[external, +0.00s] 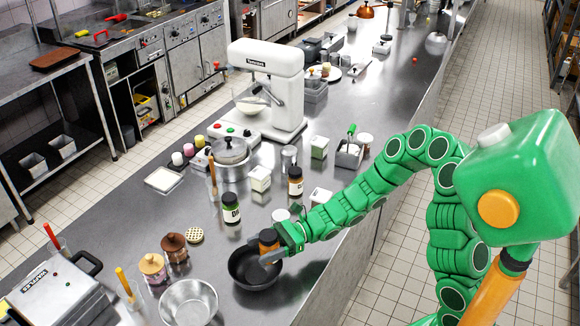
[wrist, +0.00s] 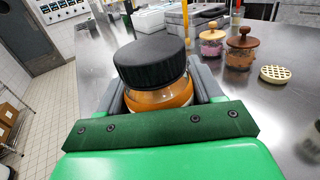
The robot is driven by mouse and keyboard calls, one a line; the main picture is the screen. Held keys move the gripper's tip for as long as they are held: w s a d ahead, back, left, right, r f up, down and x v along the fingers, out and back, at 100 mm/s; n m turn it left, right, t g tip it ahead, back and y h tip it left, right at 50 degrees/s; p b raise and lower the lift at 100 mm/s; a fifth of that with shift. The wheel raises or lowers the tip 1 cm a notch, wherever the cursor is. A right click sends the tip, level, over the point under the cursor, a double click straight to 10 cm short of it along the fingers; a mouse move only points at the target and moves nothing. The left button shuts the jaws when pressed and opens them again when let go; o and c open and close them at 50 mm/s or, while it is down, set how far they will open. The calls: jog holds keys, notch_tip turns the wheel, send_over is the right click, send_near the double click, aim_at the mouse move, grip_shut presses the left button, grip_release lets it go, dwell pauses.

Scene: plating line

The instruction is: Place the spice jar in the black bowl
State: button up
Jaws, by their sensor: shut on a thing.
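The spice jar (external: 268,239) has a black lid and orange contents. My gripper (external: 271,253) is shut on it. In the wrist view the jar (wrist: 152,70) stands roughly upright between the two grey fingers of my gripper (wrist: 158,92). The black bowl (external: 249,276) is on the steel counter, and in the external view the jar and fingertips overlap its far right rim. The jar's lower part is hidden by the fingers. I cannot tell whether it touches the bowl. The bowl does not show in the wrist view.
A metal bowl (external: 188,302) stands left of the black bowl. Jars with wooden lids (external: 173,247) and a green-filled jar (external: 231,208) stand behind. A brown jar (external: 295,182) and small containers are farther back. The counter's front edge is close on the right.

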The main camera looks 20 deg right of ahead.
jog(key=shift+f, duration=0.6)
jog(key=o, duration=1.2)
jog(key=shift+o, duration=0.2)
jog(key=shift+r, duration=0.55)
jog(key=shift+w+d+r, duration=0.1)
jog(key=shift+d+r, duration=0.05)
jog(key=shift+d, duration=0.1)
jog(key=v, duration=1.1)
jog(key=shift+d, duration=0.3)
